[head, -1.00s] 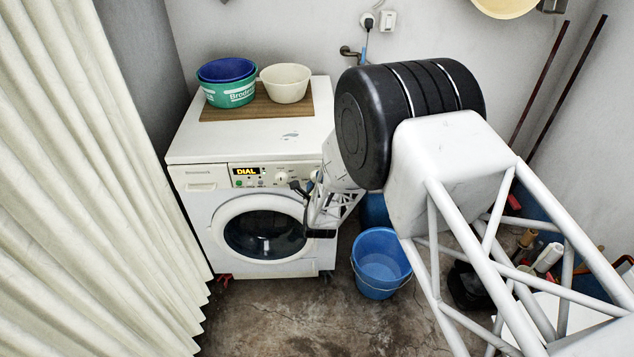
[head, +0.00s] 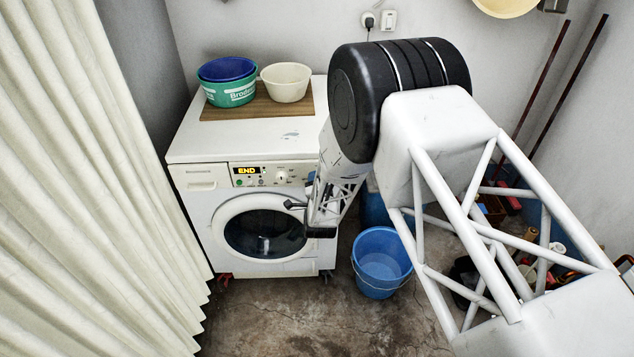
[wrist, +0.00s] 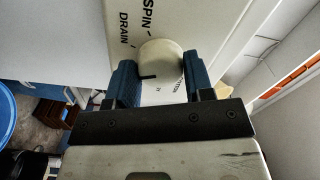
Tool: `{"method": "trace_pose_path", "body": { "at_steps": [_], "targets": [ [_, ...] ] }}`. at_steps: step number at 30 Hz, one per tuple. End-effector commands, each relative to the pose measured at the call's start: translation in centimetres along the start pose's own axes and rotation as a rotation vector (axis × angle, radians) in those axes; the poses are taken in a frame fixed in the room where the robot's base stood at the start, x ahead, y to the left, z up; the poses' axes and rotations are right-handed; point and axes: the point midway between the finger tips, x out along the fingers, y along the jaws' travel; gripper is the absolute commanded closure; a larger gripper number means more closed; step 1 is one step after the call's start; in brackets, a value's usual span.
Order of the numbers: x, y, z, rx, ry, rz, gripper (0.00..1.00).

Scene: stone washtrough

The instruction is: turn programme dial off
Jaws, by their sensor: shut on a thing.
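The programme dial (wrist: 160,56) is a round cream knob with a dark mark near its lower edge in the wrist view. "SPIN" and "DRAIN" are printed beside it on a white panel. My gripper (wrist: 160,68) has its two blue fingers on either side of the dial and is shut on it. In the head view, my gripper (head: 300,203) is at the right front of the washing machine (head: 181,205), partly hidden by my wrist. The yellow display (head: 248,170) reads "END". A white knob (head: 281,176) shows on the panel; I cannot tell whether it is the held one.
A blue bucket (head: 380,262) stands on the floor right of the machine. A green tub (head: 230,93) and a cream bowl (head: 286,83) sit on a brown mat (head: 217,114) on top. A pale curtain (head: 90,190) hangs at the left. Tools clutter the right.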

Motion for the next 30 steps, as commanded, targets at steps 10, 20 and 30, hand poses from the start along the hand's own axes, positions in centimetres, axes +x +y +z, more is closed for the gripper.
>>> {"method": "trace_pose_path", "body": {
  "at_steps": [10, 20, 30],
  "targets": [
    [0.00, 0.12, 0.01, -0.326, -0.001, 0.000, 0.76],
    [-0.03, 0.27, -0.04, -0.640, -0.001, 0.000, 0.76],
    [-0.05, 0.39, -0.12, -0.963, -0.001, 0.001, 0.76]
  ]
}}
